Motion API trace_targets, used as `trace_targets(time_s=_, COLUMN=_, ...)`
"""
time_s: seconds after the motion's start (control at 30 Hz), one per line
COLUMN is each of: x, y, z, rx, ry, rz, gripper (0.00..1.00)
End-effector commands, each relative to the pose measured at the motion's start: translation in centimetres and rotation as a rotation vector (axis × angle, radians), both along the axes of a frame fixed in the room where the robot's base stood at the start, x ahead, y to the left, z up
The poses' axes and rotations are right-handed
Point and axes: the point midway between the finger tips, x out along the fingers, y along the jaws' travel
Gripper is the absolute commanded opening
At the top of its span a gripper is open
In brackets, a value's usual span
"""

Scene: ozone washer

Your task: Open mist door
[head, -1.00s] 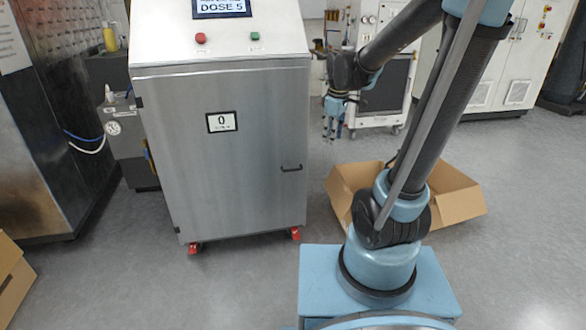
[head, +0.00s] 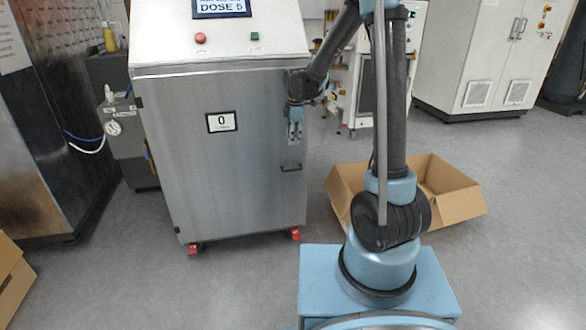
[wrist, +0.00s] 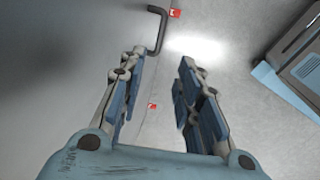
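The mist door is the grey metal front (head: 200,170) of the steel cabinet, and it is shut in the head view. Its small black handle (head: 291,168) sits near the right edge. The handle also shows in the wrist view (wrist: 158,30), at the top, beyond the left finger. My gripper (head: 296,138) points down just above the handle in the head view. In the wrist view my gripper (wrist: 160,68) has its fingers apart with nothing between them. The handle is not held.
The cabinet top carries a display (head: 221,7), a red button (head: 200,38) and a green button (head: 254,36). An open cardboard box (head: 450,190) lies on the floor to the right. Red feet (head: 195,248) stand under the cabinet. Floor in front of the door is clear.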

Motion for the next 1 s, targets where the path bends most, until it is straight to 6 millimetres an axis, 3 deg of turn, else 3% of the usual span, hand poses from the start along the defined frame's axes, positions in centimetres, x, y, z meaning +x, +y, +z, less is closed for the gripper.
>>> trace_targets(time_s=1.0, x=2.3, y=0.6, z=-13.1, rx=0.001, ry=0.0, rz=-0.003, gripper=0.31)
